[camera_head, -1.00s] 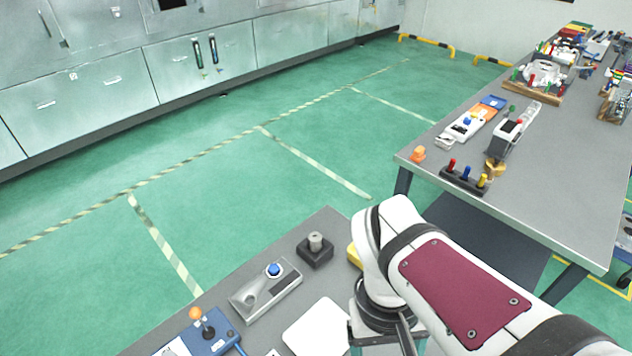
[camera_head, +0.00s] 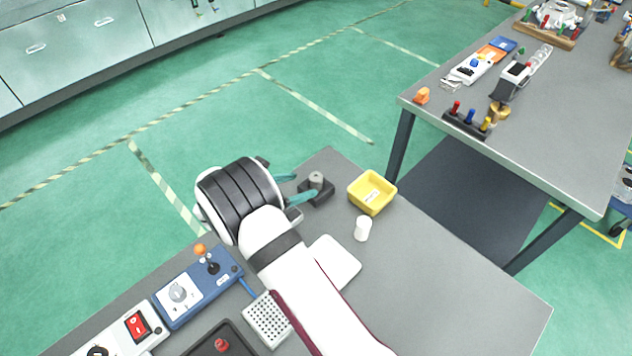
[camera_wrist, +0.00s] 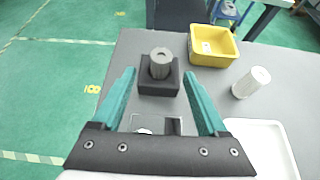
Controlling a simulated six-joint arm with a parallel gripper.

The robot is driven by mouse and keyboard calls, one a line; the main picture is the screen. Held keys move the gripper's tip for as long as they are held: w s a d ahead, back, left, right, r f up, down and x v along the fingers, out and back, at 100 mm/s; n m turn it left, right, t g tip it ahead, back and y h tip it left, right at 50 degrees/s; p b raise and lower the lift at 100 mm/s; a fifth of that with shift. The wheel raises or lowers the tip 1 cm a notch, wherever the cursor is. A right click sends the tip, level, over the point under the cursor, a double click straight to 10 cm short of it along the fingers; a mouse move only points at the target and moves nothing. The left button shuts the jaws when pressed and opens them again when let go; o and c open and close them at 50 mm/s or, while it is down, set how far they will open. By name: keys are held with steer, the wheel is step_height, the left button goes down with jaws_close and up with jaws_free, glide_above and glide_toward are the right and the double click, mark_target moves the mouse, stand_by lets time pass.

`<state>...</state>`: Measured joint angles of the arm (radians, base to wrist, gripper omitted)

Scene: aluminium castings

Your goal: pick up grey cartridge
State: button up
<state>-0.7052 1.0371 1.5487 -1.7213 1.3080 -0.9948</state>
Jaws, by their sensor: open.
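The grey cartridge (camera_head: 316,179) stands upright in a dark square holder (camera_head: 322,196) near the table's far corner. In the wrist view the cartridge (camera_wrist: 160,61) rises from its black holder (camera_wrist: 148,86), ahead of and between the green fingers. My gripper (camera_head: 297,187) is open, with its fingertips pointing at the holder. In the wrist view my gripper (camera_wrist: 159,73) shows nothing between its fingers, and the tips lie on either side of the holder's near part. I cannot tell whether they touch it.
A yellow bin (camera_head: 372,193) and a white cylinder (camera_head: 362,229) stand right of the holder. A white plate (camera_head: 336,262) lies nearer. A blue joystick box (camera_head: 198,287) is at left. The table's right part is clear; a second table (camera_head: 560,130) stands beyond a gap.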

mark_target(311, 182)
steer(key=x, duration=0.5)
steer(key=shift+w+d, duration=0.15)
jaws_close()
